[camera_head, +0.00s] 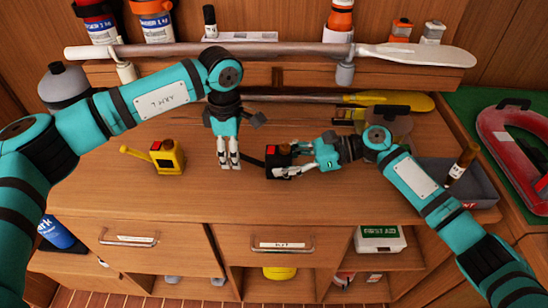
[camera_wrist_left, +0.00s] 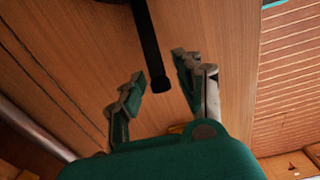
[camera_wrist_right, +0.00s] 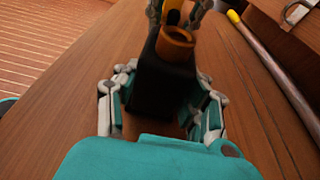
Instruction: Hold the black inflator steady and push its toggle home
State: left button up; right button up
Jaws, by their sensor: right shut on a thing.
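The black inflator (camera_head: 283,168) stands on the worktop, with a red patch (camera_head: 270,150) on top and a black arm (camera_head: 251,161) sticking out to the left. My right gripper (camera_head: 296,163) is shut on its body from the right; in the right wrist view the dark body (camera_wrist_right: 163,88) sits between the fingers, below an orange-brown round part (camera_wrist_right: 176,42). My left gripper (camera_head: 229,163) points down just left of the arm's end. In the left wrist view its fingers (camera_wrist_left: 158,70) are apart, with the arm (camera_wrist_left: 148,40) ending between them in the picture; contact cannot be told.
A yellow inflator (camera_head: 167,157) stands left of my left gripper. A grey tray (camera_head: 470,185) with a brown bottle (camera_head: 462,163) lies at the right. A paddle (camera_head: 270,50) rests along the rear shelf. The worktop's front strip is clear.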

pick_arm(q)
grip_shut()
jog(key=shift+r, duration=0.15)
jog(key=shift+d+r, duration=0.45)
jog(key=shift+r, duration=0.1)
pick_arm(e)
jog(key=shift+a+f, duration=0.1)
pick_arm(q)
jog(key=shift+w+d+r, duration=0.1)
jog(key=shift+d+r, duration=0.4)
jog(key=shift+r, duration=0.1)
pick_arm(e)
jog(key=shift+s, duration=0.15)
